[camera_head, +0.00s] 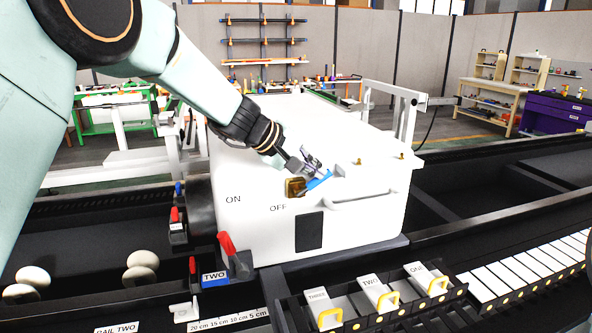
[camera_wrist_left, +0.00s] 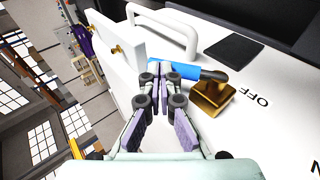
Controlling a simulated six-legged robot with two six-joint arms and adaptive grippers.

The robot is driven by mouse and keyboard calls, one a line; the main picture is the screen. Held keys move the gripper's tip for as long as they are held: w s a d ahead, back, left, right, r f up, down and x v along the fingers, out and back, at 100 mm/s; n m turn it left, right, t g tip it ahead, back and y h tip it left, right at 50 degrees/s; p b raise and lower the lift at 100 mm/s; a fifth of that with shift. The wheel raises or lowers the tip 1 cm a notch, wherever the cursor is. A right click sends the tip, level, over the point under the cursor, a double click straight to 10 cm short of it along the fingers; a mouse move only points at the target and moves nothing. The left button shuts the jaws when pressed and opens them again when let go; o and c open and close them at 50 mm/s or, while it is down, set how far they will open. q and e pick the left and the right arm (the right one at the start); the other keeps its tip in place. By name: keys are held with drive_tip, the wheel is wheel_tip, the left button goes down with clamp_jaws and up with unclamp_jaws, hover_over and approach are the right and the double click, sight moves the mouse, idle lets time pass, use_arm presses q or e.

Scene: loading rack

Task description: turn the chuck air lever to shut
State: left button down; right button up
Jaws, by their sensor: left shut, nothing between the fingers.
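The chuck air lever has a blue handle (camera_head: 319,180) and a brass block (camera_head: 295,188) on the front of a white machine housing (camera_head: 365,220). The handle points right and slightly up from the block, away from the ON lettering; OFF is printed just below left of the block. In the left wrist view the blue handle (camera_wrist_left: 202,70) and brass block (camera_wrist_left: 212,96) lie right of the fingers. My left gripper (camera_head: 316,164) is shut and empty, its fingertips close beside the handle. I cannot tell whether they touch it. My right gripper is not in view.
A white bar handle (camera_head: 370,194) sits on the housing right of the lever. Red-handled levers (camera_head: 227,243) stand at its lower left. Yellow-handled blocks labelled ONE, TWO and THREE (camera_head: 322,308) stand in front. A white frame (camera_head: 408,110) rises behind.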

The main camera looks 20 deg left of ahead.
sight(326, 176)
use_arm(q)
drive_tip(key=shift+w+d+f, duration=0.35)
drive_tip(key=shift+w+f, duration=0.05)
drive_tip(key=shift+f, duration=0.1)
drive_tip(key=shift+w+d+f+g+y+p, duration=0.2)
drive_tip(key=shift+w+d+g+y+p, duration=0.1)
drive_tip(key=shift+d+g+y, duration=0.15)
drive_tip(key=shift+d+f, duration=0.15)
drive_tip(key=shift+w+f+p, duration=0.1)
drive_tip(key=shift+f+p, duration=0.15)
drive_tip(key=shift+p, duration=0.1)
drive_tip(key=shift+d, duration=0.1)
